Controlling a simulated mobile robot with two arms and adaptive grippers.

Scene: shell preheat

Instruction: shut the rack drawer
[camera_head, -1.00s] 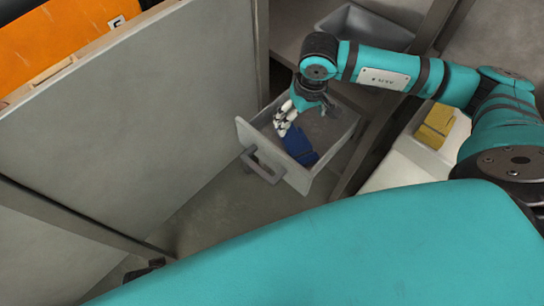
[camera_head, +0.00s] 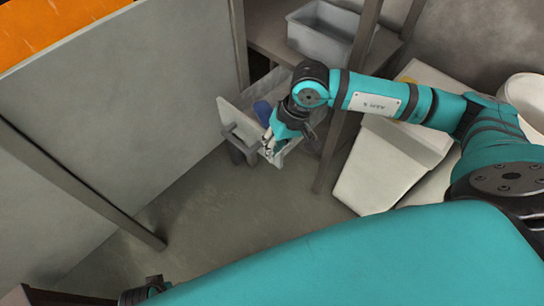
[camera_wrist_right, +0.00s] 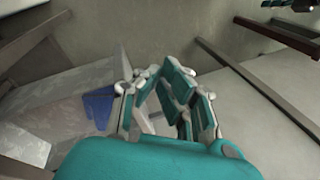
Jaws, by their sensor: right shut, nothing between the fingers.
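The grey rack drawer stands pulled out of the rack, its front panel (camera_head: 234,116) facing lower left with a dark grey handle (camera_head: 240,147) on it. A blue item (camera_head: 263,112) lies inside; it also shows in the right wrist view (camera_wrist_right: 98,105). My right gripper (camera_head: 270,150) is shut and empty, at the right part of the drawer front. I cannot tell whether it touches the panel. My arm hides much of the drawer's inside. In the right wrist view the drawer lies left of my gripper fingers (camera_wrist_right: 160,75).
A large grey panel (camera_head: 120,130) stands left of the drawer. A rack post (camera_head: 335,150) stands right of it. A grey bin (camera_head: 320,38) sits on the rack, and a white container (camera_head: 385,165) stands at the right. The floor before the drawer is clear.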

